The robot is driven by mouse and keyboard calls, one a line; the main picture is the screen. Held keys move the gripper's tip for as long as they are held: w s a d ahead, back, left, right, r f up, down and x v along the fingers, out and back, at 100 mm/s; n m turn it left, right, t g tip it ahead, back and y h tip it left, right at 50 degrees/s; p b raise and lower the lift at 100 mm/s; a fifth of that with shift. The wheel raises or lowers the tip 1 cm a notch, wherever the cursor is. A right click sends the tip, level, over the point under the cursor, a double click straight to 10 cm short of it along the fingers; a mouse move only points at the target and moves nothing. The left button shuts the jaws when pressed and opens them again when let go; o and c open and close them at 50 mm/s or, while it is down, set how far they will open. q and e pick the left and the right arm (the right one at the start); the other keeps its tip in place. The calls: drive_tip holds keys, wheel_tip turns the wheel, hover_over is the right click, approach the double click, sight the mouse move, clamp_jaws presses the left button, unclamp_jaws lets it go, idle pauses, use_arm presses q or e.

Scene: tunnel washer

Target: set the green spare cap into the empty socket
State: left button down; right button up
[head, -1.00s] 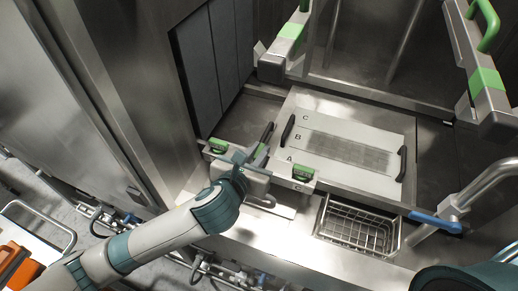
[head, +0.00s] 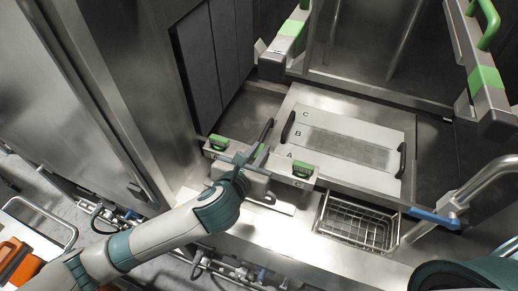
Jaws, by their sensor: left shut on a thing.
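My left gripper (head: 254,160) reaches in from the lower left and is over the front rail (head: 276,168). It is shut on a small green piece, which looks like the green spare cap (head: 262,151); the fingers hide most of it. One green cap (head: 218,142) sits on the rail to the left of the gripper. Another green cap (head: 303,169) sits on the rail to its right. The held piece is between these two. The empty socket cannot be made out; the gripper covers that stretch of rail. My right gripper is not in view.
A flat panel marked A, B and C (head: 376,131) with black side handles lies behind the rail. A wire basket (head: 357,226) is sunk in the counter at right. A blue-ended lever (head: 434,218) and green-handled clamps (head: 487,78) flank the area.

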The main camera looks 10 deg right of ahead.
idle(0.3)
use_arm(q)
drive_tip(key=shift+f, duration=0.1)
idle(0.3)
drive_tip(key=shift+f+p, duration=0.15)
drive_tip(key=shift+p, duration=0.2)
idle(0.6)
drive_tip(key=c, duration=1.7)
unclamp_jaws()
drive_tip(key=shift+o, duration=0.2)
